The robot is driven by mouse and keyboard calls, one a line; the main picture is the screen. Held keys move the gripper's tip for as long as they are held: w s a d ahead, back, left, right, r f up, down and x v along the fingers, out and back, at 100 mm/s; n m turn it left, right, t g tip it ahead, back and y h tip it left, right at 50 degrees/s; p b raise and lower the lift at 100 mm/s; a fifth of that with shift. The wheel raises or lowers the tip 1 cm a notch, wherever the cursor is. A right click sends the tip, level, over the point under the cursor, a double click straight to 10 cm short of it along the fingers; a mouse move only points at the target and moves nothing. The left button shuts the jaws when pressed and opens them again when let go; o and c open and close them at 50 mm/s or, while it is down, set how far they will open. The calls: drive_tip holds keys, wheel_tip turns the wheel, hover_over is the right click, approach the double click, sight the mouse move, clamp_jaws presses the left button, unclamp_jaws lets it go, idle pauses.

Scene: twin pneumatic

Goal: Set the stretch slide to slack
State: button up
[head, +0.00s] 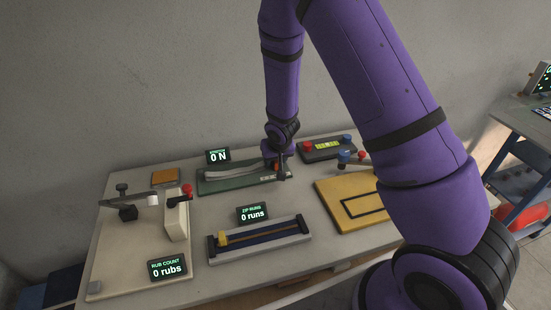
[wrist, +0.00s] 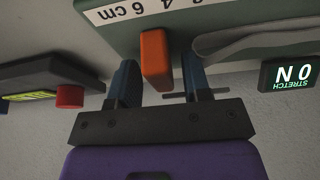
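The stretch slide is a dark green board (head: 215,187) at the back of the table, with a pale grey band (head: 228,174) along it. In the wrist view the board (wrist: 190,12) carries a white cm scale (wrist: 112,12), upside down. The slide's orange handle (wrist: 156,60) stands out from the board; it also shows in the head view (head: 276,164). My gripper (wrist: 158,82) is open, with its two blue fingers on either side of the handle. A small gap shows on each side, so it looks not clamped. The stretch display (wrist: 292,73) reads 0 N.
A dark box (head: 326,148) with red and blue knobs stands right of the slide. A yellow board (head: 335,213), a zip slider (head: 262,240) and a rub rig (head: 130,245) fill the front. Bare tabletop lies between them. A wall stands behind.

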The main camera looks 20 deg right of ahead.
drive_tip(key=shift+d, duration=0.5)
drive_tip(key=d, duration=0.3)
drive_tip(key=shift+s+d+r, duration=0.2)
drive_tip(key=shift+s+r, duration=0.05)
drive_tip(key=s+a+r, duration=0.1)
drive_tip(key=s+r, duration=0.2)
drive_tip(key=r, duration=0.6)
drive_tip(key=s+r+g, duration=0.1)
drive_tip(key=s+r, duration=0.3)
drive_tip(key=r, duration=0.5)
drive_tip(key=s+a+r+g, duration=0.1)
drive_tip(key=s+r, duration=0.2)
drive_tip(key=r, duration=0.6)
drive_tip(key=shift+s+a+r+n+y, duration=0.3)
drive_tip(key=shift+s+n+y, duration=0.1)
drive_tip(key=shift+w+f, duration=0.1)
